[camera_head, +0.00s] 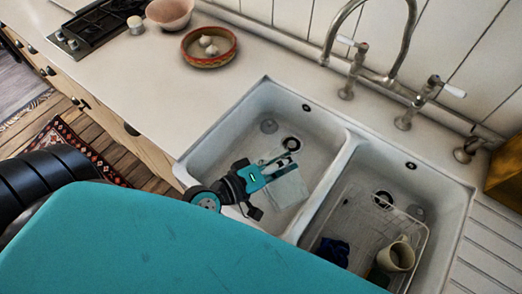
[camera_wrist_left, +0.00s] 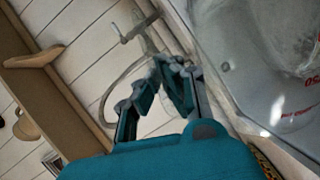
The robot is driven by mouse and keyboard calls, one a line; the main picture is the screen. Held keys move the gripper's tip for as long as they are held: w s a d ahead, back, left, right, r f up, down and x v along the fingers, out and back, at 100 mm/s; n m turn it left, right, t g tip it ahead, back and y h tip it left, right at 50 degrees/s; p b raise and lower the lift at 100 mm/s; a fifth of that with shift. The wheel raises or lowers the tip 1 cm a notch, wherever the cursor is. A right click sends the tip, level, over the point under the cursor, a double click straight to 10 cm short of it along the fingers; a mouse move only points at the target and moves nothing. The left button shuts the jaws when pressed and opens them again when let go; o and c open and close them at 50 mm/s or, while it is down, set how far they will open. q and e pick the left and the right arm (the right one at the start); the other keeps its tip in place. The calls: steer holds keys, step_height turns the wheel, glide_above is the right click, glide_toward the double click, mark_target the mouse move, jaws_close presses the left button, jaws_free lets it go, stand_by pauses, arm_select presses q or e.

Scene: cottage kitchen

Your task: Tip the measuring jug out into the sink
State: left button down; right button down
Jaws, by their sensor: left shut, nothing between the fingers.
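The measuring jug (camera_head: 288,190) is clear and hard to make out in the left basin of the white double sink (camera_head: 238,128). In the left wrist view the jug (camera_wrist_left: 275,85) looms large at the right, with red markings on its wall. My left gripper (camera_head: 278,163) is over the left basin, right beside the jug. Its teal fingers (camera_wrist_left: 168,78) are shut with nothing between them. I cannot tell whether the fingers touch the jug, and its tilt and contents are unclear. My right gripper is not in view.
A curved tap (camera_head: 352,65) with side handles stands behind the sink. The right basin has a wire rack (camera_head: 345,215) with a mug (camera_head: 398,255) and a dark blue item (camera_head: 333,252).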

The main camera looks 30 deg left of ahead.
arm_select(q)
steer(key=shift+w+a+f+n+b, duration=0.5)
steer(key=shift+w+a+f+b, duration=0.1)
steer(key=shift+a+b, duration=0.3)
stand_by(0.8)
